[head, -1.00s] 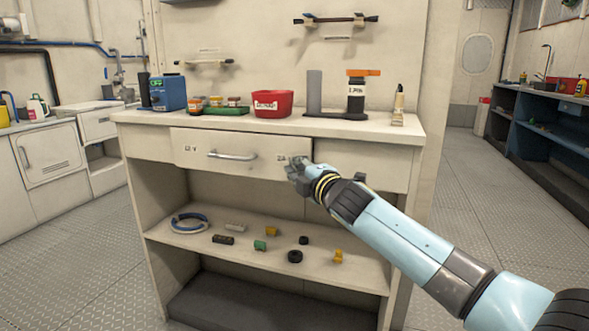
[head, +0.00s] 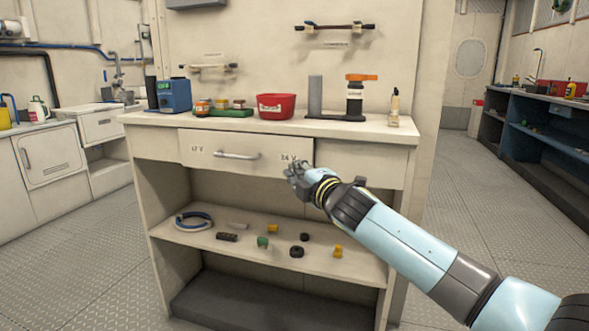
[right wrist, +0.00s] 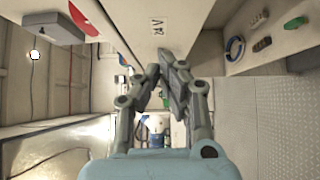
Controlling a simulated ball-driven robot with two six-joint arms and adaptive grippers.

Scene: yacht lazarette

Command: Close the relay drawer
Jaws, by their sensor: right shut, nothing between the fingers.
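The relay drawer (head: 262,157) is the wide cream front with a bar handle (head: 237,155) under the workbench top, marked 12 V and 24 V. Its front appears to stand slightly proud of the bench, with a dark line along its right edge. My right gripper (head: 292,171) is at the drawer's lower right corner, just below the 24 V label. In the right wrist view its fingers (right wrist: 167,72) are together and empty, close to the drawer face (right wrist: 150,32). I cannot tell whether they touch it. My left gripper is out of view.
The workbench top (head: 235,122) holds a blue device (head: 173,95), a red bin (head: 276,106) and a dark stand with a bottle (head: 355,97). The shelf below (head: 330,258) holds a coiled hose (head: 194,221) and several small parts. Open floor lies at the right.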

